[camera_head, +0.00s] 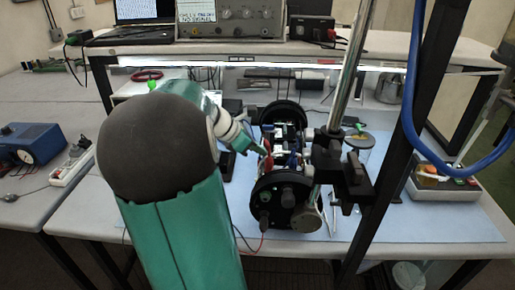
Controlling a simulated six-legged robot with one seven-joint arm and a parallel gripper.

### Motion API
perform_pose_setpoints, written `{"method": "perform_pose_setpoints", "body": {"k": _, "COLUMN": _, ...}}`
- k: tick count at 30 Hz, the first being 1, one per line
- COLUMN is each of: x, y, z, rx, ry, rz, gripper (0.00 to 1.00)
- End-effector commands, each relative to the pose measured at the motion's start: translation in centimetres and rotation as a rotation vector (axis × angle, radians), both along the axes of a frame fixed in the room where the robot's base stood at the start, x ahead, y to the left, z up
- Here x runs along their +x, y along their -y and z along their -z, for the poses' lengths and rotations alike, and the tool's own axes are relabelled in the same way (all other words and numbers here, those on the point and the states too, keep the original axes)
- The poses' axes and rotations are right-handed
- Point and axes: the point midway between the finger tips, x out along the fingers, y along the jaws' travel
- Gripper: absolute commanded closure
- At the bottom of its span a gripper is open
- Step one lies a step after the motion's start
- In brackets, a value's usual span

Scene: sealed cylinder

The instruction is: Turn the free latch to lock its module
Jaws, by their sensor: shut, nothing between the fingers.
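A cylinder-shaped device with an open frame lies on the blue mat, its round black end plate (285,203) toward me. A second black ring (283,112) is at its far end. Modules with white, black and blue parts (287,143) fill the space between. My gripper (261,151) is at the device's left side, beside a red part (267,163). It looks small and shut with nothing held. I cannot tell whether it touches the device. The free latch cannot be made out at this size.
A metal stand pole (346,70) with a black clamp (338,170) rises right of the device. A dark frame post and a blue cable (409,110) stand farther right. A jar (359,143) is behind the clamp. The blue mat (440,225) is bare at the front right.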

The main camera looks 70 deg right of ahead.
Motion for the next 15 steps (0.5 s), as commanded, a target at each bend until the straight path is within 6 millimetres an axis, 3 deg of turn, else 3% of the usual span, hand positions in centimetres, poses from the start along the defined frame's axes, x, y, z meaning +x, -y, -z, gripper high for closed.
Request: {"method": "perform_pose_setpoints", "body": {"k": 15, "x": -0.70, "y": -0.29, "z": -0.04, "rx": 0.000, "ry": 0.003, "rz": -0.162, "gripper": 1.00}}
